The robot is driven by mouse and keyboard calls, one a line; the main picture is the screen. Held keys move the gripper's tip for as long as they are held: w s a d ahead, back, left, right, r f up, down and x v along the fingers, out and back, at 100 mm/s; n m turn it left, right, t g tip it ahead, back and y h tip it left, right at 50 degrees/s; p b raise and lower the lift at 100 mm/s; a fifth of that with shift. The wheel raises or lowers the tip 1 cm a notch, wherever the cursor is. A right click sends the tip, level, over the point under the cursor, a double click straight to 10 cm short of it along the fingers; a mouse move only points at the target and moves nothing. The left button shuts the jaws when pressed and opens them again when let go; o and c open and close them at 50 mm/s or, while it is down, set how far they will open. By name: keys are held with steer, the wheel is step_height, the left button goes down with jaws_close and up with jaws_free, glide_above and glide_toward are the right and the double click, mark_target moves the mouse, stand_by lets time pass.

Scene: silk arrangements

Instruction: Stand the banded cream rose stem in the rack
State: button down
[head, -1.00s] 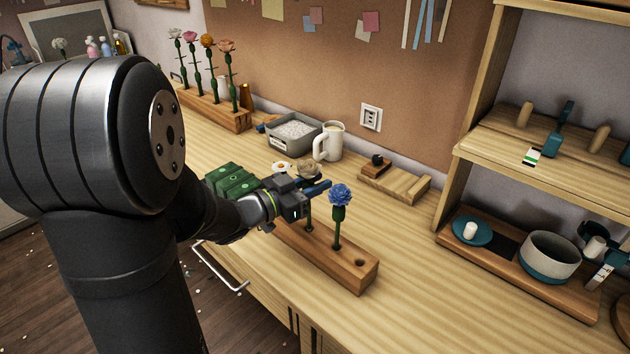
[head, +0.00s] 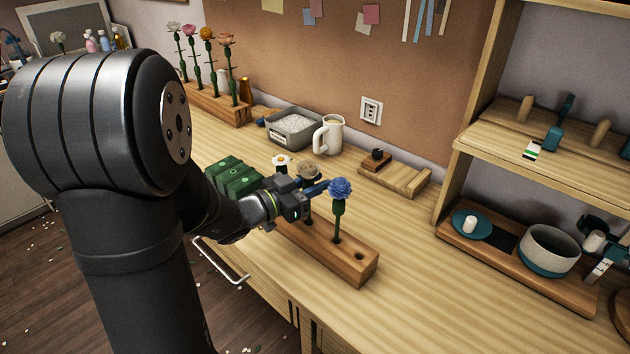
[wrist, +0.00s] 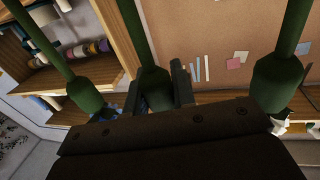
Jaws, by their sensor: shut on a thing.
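The cream rose (head: 308,170) shows as a beige head just behind my gripper (head: 316,188) in the head view. My gripper is shut on its green stem (wrist: 152,60), which runs between the two fingers in the wrist view. Below the fingers, a short piece of green stem meets the wooden rack (head: 335,262); whether it is fully seated cannot be told. The stem looks about upright. No band is clearly visible. The rack's right hole (head: 359,256) is empty.
A blue flower (head: 340,188) stands in the rack close right of my gripper. A white daisy (head: 281,160) is just behind it. Green blocks (head: 235,178) lie left. A grey tub (head: 292,130) and mug (head: 330,135) stand behind. The counter right of the rack is clear.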

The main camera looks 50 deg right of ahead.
stand_by(0.4)
steer(key=shift+c, duration=2.4)
jaws_free()
